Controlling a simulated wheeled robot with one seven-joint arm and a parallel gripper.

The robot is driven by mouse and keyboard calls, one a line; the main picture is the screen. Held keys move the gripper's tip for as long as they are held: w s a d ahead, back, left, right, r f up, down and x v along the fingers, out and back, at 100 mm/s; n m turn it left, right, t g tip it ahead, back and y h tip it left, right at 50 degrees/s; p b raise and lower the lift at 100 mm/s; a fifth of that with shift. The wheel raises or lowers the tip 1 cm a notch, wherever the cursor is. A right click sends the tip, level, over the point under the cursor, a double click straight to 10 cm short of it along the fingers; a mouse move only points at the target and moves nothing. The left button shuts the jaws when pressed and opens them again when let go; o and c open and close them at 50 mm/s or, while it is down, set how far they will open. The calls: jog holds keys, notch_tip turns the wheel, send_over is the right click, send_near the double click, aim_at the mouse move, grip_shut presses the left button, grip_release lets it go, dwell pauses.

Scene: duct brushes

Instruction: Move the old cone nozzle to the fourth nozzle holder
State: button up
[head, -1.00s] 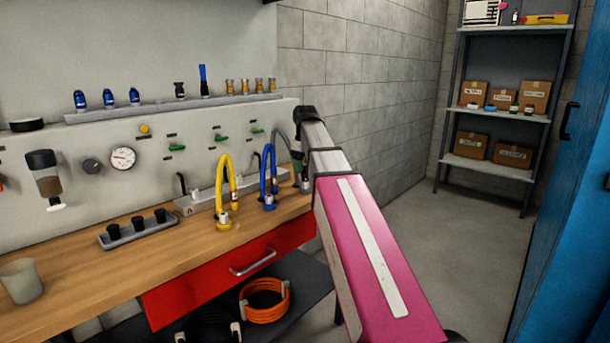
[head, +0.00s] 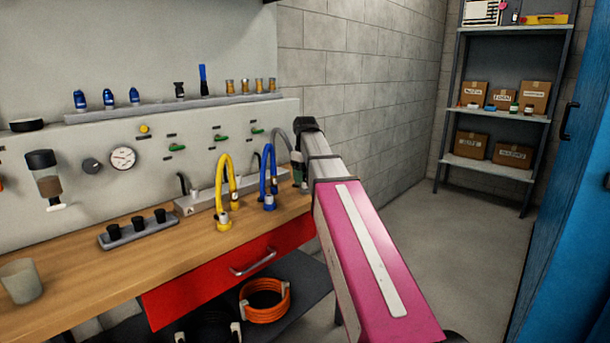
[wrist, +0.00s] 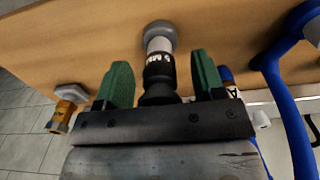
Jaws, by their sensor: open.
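In the wrist view a black cone-shaped nozzle (wrist: 159,72) with a white-lettered band sits on a pale neck with a round grey end (wrist: 158,36). My gripper (wrist: 163,80) is open, its green fingers on either side of the nozzle with a visible gap at each side. In the head view my arm hides most of the gripper and the nozzle at the bench's right end. A grey rack (head: 108,243) holding three black pieces (head: 137,224) stands on the bench. I cannot tell which place is the fourth nozzle holder.
A yellow hose (head: 220,180) and a blue hose (head: 272,170) stand left of my arm; the blue one (wrist: 292,120) is close right of my gripper in the wrist view. A brass nozzle (wrist: 61,115) is at left there. A wall ledge (head: 150,111) carries several nozzles.

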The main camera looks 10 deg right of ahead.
dwell(0.5)
grip_shut()
jog(key=shift+r, duration=0.15)
jog(key=shift+r, duration=2.9)
